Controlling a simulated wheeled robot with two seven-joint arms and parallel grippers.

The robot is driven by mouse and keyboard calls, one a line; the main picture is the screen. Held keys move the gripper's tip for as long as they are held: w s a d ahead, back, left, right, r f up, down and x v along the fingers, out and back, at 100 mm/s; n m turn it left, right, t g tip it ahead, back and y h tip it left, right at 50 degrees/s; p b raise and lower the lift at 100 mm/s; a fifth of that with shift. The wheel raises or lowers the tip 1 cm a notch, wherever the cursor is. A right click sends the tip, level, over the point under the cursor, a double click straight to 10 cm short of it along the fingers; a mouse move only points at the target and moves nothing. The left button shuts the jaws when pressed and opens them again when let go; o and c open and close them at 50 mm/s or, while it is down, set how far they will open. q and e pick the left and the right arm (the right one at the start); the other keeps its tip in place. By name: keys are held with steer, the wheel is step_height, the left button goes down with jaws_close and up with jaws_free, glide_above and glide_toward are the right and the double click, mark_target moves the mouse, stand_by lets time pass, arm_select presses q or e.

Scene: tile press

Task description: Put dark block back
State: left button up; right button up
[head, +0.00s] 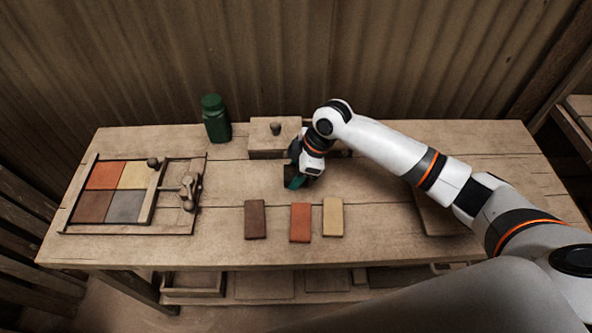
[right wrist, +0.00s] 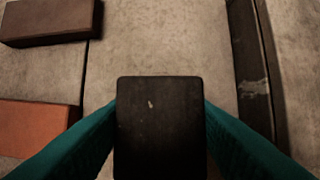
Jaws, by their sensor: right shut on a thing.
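The dark block (right wrist: 160,128) fills the lower middle of the right wrist view, held between two teal fingers. My right gripper (head: 296,182) is shut on it, just in front of the wooden box at the back middle of the table. In the head view the block is mostly hidden by the gripper. I cannot tell whether the block touches the table. My left gripper is not in view.
Brown (head: 255,219), orange (head: 301,222) and cream (head: 333,217) tiles lie at the table's front. A framed tray (head: 125,229) with several coloured tiles and a press lies left. A wooden box (head: 265,146) with a knob and a green jar (head: 215,118) stand behind.

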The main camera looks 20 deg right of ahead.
steer(key=shift+f, duration=0.15)
steer(key=o, duration=0.9)
steer(key=shift+o, duration=0.2)
steer(key=v, duration=1.2)
steer(key=shift+r, duration=0.2)
